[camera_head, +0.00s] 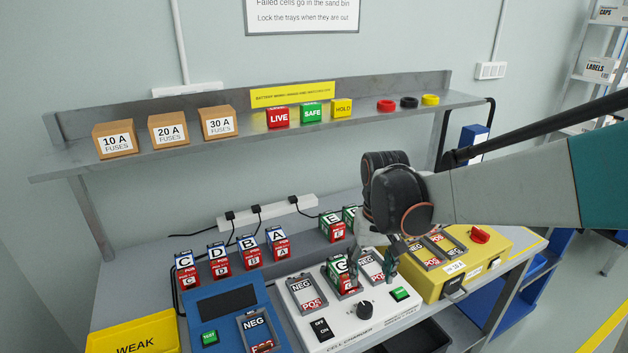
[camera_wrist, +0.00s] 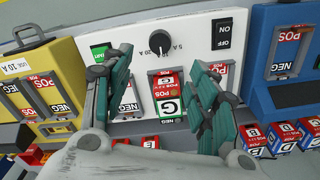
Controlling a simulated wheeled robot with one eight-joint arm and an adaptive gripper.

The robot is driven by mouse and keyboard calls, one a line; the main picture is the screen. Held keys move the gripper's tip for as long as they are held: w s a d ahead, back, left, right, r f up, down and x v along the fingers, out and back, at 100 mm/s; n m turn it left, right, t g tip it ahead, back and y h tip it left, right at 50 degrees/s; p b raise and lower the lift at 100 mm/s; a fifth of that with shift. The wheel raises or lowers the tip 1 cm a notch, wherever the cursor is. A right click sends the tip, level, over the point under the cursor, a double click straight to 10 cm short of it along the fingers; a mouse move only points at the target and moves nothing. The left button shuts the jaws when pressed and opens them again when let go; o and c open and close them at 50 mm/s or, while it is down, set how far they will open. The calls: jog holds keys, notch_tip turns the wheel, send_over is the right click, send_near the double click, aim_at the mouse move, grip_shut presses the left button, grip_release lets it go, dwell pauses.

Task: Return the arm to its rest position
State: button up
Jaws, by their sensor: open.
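My gripper (camera_head: 374,262) is open above the white cell charger (camera_head: 300,268) on the bench. In the wrist view its two green-padded fingers (camera_wrist: 162,82) stand apart, with a green and red cell marked G (camera_wrist: 168,94) in the gap between them. The G cell also shows in the head view (camera_head: 342,272), in a middle bay of the charger. It appears apart from both fingers, but exact clearance is hard to judge. My arm reaches in from the right, and its wrist hides part of the bench behind it.
A blue tester (camera_head: 205,308) and a yellow WEAK bin (camera_head: 128,340) are left of the charger. A yellow unit (camera_head: 498,262) with a red knob is right. Several lettered cells stand behind. A shelf (camera_head: 300,125) with fuse boxes hangs above the bench.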

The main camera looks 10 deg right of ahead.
jog(key=s+r+t, duration=0.3)
jog(key=s, duration=0.4)
jog(key=s+r+n+t, duration=0.1)
jog(key=s+r+t, duration=0.3)
jog(key=s, duration=0.4)
